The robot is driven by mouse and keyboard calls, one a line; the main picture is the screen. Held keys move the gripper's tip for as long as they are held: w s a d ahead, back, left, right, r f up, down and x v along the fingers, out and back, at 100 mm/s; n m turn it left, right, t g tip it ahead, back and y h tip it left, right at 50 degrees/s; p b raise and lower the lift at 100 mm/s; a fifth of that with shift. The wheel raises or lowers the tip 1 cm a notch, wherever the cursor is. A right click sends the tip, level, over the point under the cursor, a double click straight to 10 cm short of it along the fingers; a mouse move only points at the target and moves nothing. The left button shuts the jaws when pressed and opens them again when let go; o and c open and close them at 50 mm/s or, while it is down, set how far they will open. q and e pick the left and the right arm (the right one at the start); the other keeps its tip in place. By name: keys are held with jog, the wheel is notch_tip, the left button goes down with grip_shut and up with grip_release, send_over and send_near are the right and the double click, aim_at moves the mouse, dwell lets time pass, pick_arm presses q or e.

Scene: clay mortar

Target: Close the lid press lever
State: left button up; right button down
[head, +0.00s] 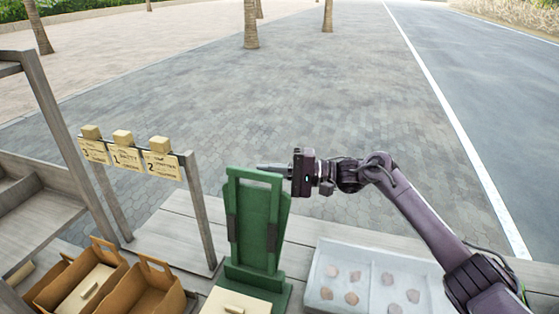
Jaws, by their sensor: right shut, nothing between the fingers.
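The lid press is a green upright frame (258,225) on a green base, standing on the grey wooden table at the picture's bottom middle. I cannot make out its lever as a separate part. My right gripper (262,168) is shut and empty. Its fingers point left and lie at the top edge of the press; I cannot tell whether they touch it. A pale lidded box (235,303) sits at the front foot of the press, cut off by the lower edge. My left gripper is not in view.
A pale tray (367,308) with several clay-coloured pieces lies right of the press, below my right arm. Brown carriers (147,290) stand at the lower left. A wooden rack (190,170) with numbered cards and blocks rises behind them. Paving lies beyond the table.

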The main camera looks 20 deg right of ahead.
jog(key=shift+s+a+r, duration=0.2)
jog(key=shift+s+a, duration=0.05)
jog(key=shift+s, duration=0.35)
jog(key=shift+a+f, duration=0.1)
jog(key=shift+p, duration=0.3)
